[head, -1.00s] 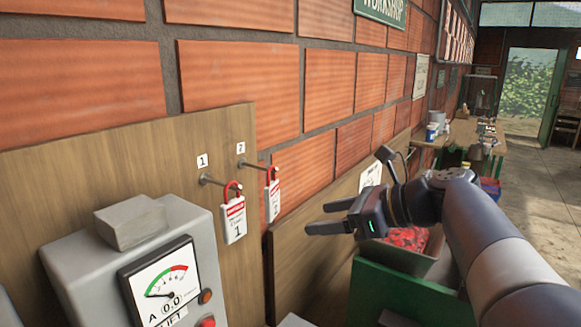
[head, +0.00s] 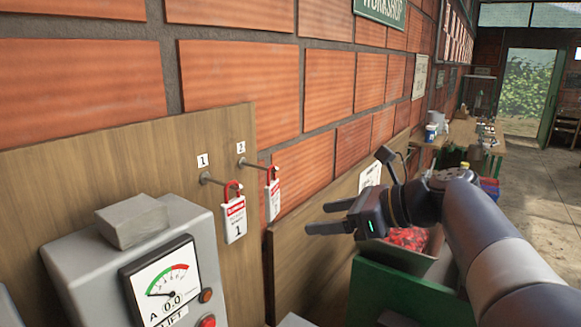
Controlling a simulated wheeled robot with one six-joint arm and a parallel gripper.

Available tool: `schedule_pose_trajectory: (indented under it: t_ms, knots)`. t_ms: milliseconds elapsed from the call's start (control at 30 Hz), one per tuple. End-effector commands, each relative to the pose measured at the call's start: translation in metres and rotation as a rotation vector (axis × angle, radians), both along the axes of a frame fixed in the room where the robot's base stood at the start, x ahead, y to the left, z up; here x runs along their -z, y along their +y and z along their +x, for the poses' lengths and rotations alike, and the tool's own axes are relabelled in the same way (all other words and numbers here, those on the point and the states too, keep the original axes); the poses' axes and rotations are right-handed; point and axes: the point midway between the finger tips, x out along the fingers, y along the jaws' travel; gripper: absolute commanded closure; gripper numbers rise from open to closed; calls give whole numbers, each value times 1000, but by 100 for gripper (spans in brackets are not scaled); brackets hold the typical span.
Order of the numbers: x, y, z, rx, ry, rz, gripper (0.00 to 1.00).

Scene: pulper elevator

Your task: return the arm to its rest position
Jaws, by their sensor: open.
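My gripper (head: 328,217) is open and empty in the head view. Its two dark fingers point left, in the air in front of the wooden board on the brick wall. My arm (head: 485,235) reaches in from the lower right. The gripper is to the right of two red padlocks with tags, apart from them. The padlock with tag 1 (head: 233,213) hangs on peg 1, and the padlock with tag 2 (head: 272,194) hangs on peg 2.
A grey control box (head: 90,257) with a dial meter (head: 163,282) stands at the lower left. A green bin-like structure (head: 400,293) with red contents is below my gripper. A workbench (head: 488,140) with items runs along the wall. Open floor (head: 540,165) lies at the right.

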Motion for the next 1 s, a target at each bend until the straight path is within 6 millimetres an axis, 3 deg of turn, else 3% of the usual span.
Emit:
schedule_pose_trajectory:
  t_ms: [1000]
  knots:
    - [6, 0, 5, 13, 0, 0, 34]
